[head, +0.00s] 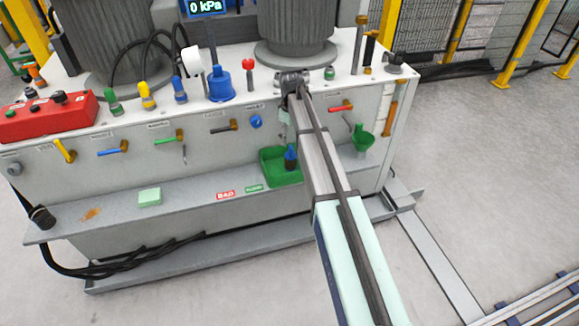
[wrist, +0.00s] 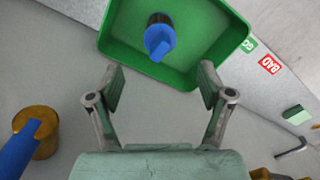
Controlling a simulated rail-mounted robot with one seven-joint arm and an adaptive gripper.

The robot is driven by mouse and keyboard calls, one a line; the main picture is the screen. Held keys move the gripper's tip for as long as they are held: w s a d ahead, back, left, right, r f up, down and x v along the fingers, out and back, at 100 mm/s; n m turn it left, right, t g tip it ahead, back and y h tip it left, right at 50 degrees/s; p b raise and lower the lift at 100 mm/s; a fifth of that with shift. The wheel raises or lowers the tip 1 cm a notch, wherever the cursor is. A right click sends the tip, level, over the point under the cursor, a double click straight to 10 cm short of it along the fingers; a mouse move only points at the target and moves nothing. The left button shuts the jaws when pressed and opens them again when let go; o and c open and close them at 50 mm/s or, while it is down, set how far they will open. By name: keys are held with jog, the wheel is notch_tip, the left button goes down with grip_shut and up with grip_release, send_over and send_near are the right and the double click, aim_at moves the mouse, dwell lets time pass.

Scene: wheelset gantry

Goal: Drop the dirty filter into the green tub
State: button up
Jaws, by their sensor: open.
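The green tub (head: 270,178) sits on the low ledge at the front of the machine; its rim and wall fill the top of the wrist view (wrist: 112,40). A blue-topped part with a dark body, apparently the dirty filter (head: 291,153), is inside the tub; it also shows in the wrist view (wrist: 159,38), apart from the tub's walls. My gripper (wrist: 162,80) is open and empty, with clear space between its fingers and the filter. In the head view my gripper (head: 293,80) is above the tub near the machine's top edge, partly hidden by my arm.
Several coloured levers line the front panel, including a red lever (head: 341,106) and a green one (head: 168,137). A pale green block (head: 150,197) lies on the ledge, left of the red BAD label (head: 225,194).

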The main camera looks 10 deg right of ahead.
notch_tip(320, 180, up, 5)
jog(key=shift+f, duration=0.1)
dwell(0.6)
jog(key=s+d+f+m+g+h+p, duration=0.1)
jog(key=s+d+f+p, duration=0.2)
jog(key=s+f, duration=0.3)
jog(key=s+d+f+m+h+p, duration=0.1)
jog(key=s+d+f+p, duration=0.25)
jog(key=s+f, duration=0.25)
jog(key=s+a+f+m+g+y+b, duration=0.1)
jog(key=s+a+f+m+g+b, duration=0.1)
jog(key=s+f, duration=1.2)
jog(key=s+a+f+m+g+b, duration=0.1)
jog(key=s+a+f+g+b, duration=0.15)
jog(key=s+f, duration=1.1)
jog(key=s+a+f+m+g+y+b, duration=0.1)
jog(key=s+f, duration=0.1)
jog(key=s, duration=1)
jog(key=s+a+f+m+g+b, duration=0.1)
jog(key=s+m, duration=0.1)
jog(key=s, duration=0.9)
notch_tip(320, 180, up, 14)
jog(key=w+p, duration=0.1)
jog(key=p, duration=1.3)
jog(key=shift+f+t, duration=0.25)
jog(key=shift+t, duration=0.1)
